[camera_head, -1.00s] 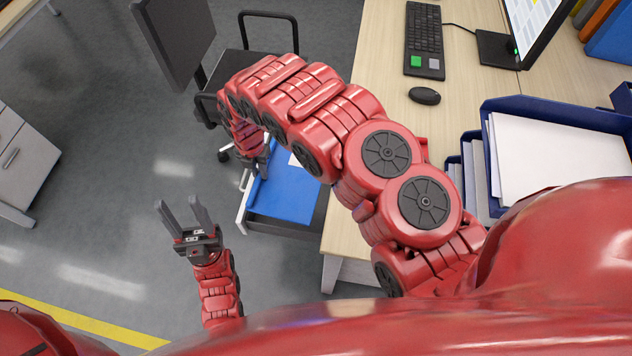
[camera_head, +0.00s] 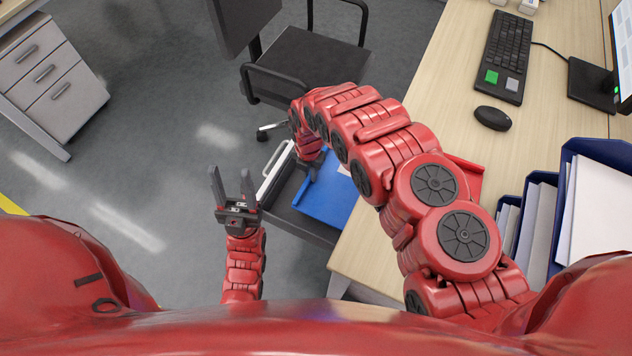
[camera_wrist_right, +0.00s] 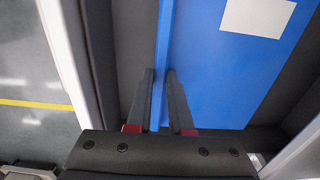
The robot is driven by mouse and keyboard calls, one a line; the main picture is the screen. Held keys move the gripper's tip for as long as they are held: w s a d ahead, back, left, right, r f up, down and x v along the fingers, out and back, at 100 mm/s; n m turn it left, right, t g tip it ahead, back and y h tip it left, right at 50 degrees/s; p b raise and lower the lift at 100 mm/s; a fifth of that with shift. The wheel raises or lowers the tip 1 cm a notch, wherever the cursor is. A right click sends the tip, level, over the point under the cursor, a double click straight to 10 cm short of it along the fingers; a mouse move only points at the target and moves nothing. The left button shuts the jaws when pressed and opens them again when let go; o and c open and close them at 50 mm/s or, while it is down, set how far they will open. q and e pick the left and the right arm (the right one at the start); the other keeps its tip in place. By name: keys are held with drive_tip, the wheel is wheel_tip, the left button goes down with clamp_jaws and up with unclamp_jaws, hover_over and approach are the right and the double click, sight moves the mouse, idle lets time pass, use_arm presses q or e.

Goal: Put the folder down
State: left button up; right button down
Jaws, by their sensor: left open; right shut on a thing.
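The blue folder (camera_head: 325,201) with a white label lies in or just over an open dark drawer (camera_head: 297,221) at the desk's left side. It also shows in the right wrist view (camera_wrist_right: 215,80), with the drawer's dark inside around it. My right gripper (camera_head: 314,168) reaches down over the drawer. In the wrist view its two fingers (camera_wrist_right: 164,100) are shut on the folder's left edge. I cannot tell whether the folder rests on the drawer bottom. My left gripper (camera_head: 233,185) is open and empty over the floor, left of the drawer.
The desk (camera_head: 400,240) holds a keyboard (camera_head: 503,55), a mouse (camera_head: 492,118), a monitor (camera_head: 622,50) and blue paper trays (camera_head: 565,185). A red flat thing (camera_head: 468,177) is partly behind my right arm. A chair (camera_head: 305,60) stands beyond the drawer.

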drive_tip(key=shift+f, duration=2.45)
drive_tip(key=shift+f, duration=0.15)
drive_tip(key=c, duration=0.8)
unclamp_jaws()
